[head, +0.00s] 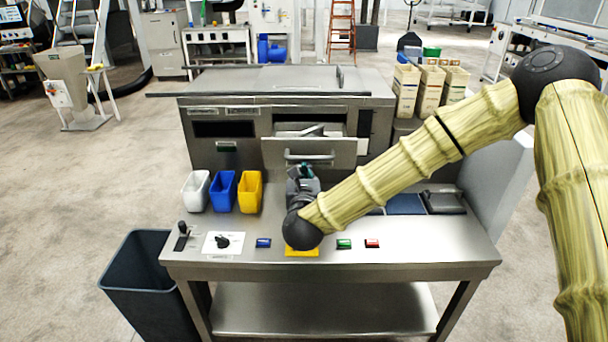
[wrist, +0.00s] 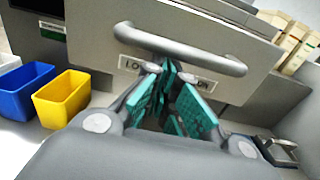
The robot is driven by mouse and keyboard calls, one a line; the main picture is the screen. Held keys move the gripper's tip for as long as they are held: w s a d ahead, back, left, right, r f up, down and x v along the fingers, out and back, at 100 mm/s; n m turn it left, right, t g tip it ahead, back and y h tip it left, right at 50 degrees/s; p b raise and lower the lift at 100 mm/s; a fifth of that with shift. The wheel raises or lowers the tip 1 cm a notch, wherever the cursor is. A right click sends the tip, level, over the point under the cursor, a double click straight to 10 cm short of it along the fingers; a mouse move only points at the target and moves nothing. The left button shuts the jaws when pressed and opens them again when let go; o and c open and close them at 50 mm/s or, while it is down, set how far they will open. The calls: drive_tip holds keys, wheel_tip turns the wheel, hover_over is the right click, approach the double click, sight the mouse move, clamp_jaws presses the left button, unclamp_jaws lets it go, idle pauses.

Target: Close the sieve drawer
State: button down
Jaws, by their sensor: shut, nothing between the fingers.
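The sieve drawer (head: 341,153) is a grey metal front with a bar handle (head: 309,156), set in the right part of the steel machine. It stands out from the machine, and its open top shows behind the front. My gripper (head: 302,172) is just below and in front of the handle. In the wrist view my gripper (wrist: 168,72) has its teal-padded fingertips together, close to the drawer's handle (wrist: 180,50) and a partly hidden label. Nothing is held. I cannot tell whether the fingertips touch the drawer.
White, blue and yellow (head: 249,191) bins stand left of my gripper on the steel table (head: 400,233). A knob and coloured buttons line its front. A dark tray (head: 443,203) lies at the right. A dark waste bin (head: 140,285) stands on the floor at left.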

drive_tip(key=shift+w, duration=0.5)
